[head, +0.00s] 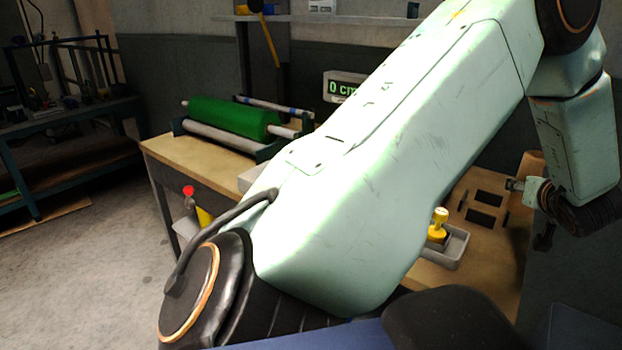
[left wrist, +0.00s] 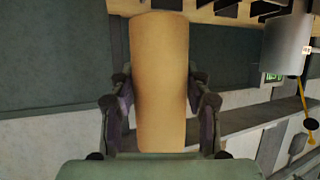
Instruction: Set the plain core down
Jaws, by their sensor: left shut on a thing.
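The plain core (left wrist: 160,75) is a smooth tan tube, seen close up in the left wrist view. My left gripper (left wrist: 160,100) is shut on it, with dark fingers on both sides of the tube. In the head view my left arm crosses the picture, and its wrist hangs at the right edge, beyond the workbench. A tan patch (head: 531,163) shows beside the wrist there; I cannot tell for sure that it is the core. My right gripper is not in view.
The wooden workbench (head: 160,152) carries a green foil roll (head: 232,118) on a roller stand. A counter (head: 343,86) reads 0 cm. A grey tray (head: 450,262) holds a yellow die (head: 438,225). My arm hides the bench's middle.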

